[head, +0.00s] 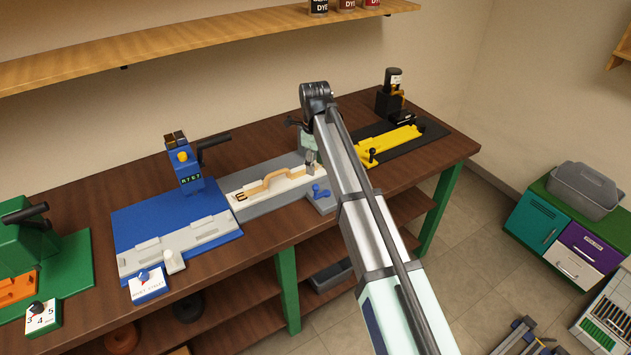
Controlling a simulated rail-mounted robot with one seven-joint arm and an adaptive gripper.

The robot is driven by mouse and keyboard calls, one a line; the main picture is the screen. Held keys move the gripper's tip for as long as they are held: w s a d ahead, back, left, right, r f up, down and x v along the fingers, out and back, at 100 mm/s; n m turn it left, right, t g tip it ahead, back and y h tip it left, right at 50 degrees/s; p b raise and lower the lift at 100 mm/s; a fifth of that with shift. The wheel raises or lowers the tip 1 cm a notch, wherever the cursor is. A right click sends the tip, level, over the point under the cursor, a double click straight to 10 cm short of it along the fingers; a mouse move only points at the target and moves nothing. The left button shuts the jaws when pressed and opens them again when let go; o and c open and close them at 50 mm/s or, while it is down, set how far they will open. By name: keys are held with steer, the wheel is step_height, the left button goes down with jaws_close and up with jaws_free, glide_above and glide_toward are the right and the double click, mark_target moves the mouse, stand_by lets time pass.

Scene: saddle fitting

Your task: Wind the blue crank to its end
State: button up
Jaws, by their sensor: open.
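The small blue crank (321,193) sits on a grey block (323,205) at the front edge of the bench, just left of my arm. It has a knob standing up at one end. Beside it, a grey and white fixture (258,203) carries a tan strap-like piece (275,180). My arm crosses the middle of the head view, over the bench, and its upper joint stands above the fixture. A pale part of my arm shows behind it, above the fixture's right end.
Left of the fixture stands a blue station (190,165) with a black lever and a white dial card (148,285). A green station (35,240) is at far left. A yellow and black station (390,140) is at right. A shelf (200,45) runs above the bench.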

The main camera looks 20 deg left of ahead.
mark_target(316, 185)
step_height(316, 185, down, 9)
steer(key=shift+r+p, duration=0.1)
steer(key=shift+p, duration=1)
jaws_close()
